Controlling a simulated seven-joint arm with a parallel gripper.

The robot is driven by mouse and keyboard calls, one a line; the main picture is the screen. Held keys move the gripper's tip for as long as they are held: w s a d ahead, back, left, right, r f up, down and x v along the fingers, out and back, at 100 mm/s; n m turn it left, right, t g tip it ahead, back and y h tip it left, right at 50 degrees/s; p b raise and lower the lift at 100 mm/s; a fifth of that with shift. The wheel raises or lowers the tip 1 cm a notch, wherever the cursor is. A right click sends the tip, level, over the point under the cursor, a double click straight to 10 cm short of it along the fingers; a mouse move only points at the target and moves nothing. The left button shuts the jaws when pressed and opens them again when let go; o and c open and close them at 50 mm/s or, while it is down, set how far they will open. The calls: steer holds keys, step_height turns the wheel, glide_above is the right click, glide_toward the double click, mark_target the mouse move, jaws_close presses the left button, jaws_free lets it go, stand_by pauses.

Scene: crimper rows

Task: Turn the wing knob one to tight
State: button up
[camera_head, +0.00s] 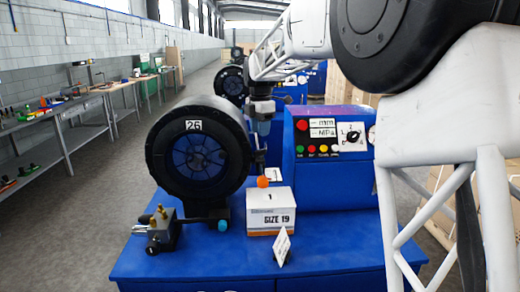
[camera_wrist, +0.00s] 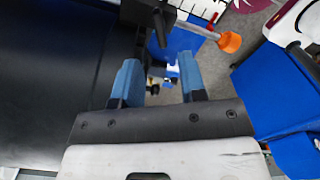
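A black knob (camera_head: 352,136) with a pointer-like grip sits on a white dial plate on the blue control cabinet. Its markings are too small to read fully, so I cannot tell whether it is the wing knob or which way is tight. My gripper (camera_head: 263,125) points down between the black crimper head (camera_head: 198,150) and the cabinet. In the wrist view, my gripper (camera_wrist: 157,65) has its two blue fingers apart with nothing held between them. A dark bar (camera_wrist: 160,28) shows just beyond the fingertips. An orange knob (camera_head: 263,181) on a rod also shows in the wrist view (camera_wrist: 231,42).
A white box (camera_head: 270,211) marked SIZE 19 and a small folded card (camera_head: 282,246) stand on the blue bench (camera_head: 180,270). A metal fitting block (camera_head: 160,232) stands front left. The blue cabinet (camera_head: 310,185) is close on the gripper's right. Open bench lies in front.

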mark_target(260, 155)
steer(key=shift+f, duration=3.65)
jaws_close()
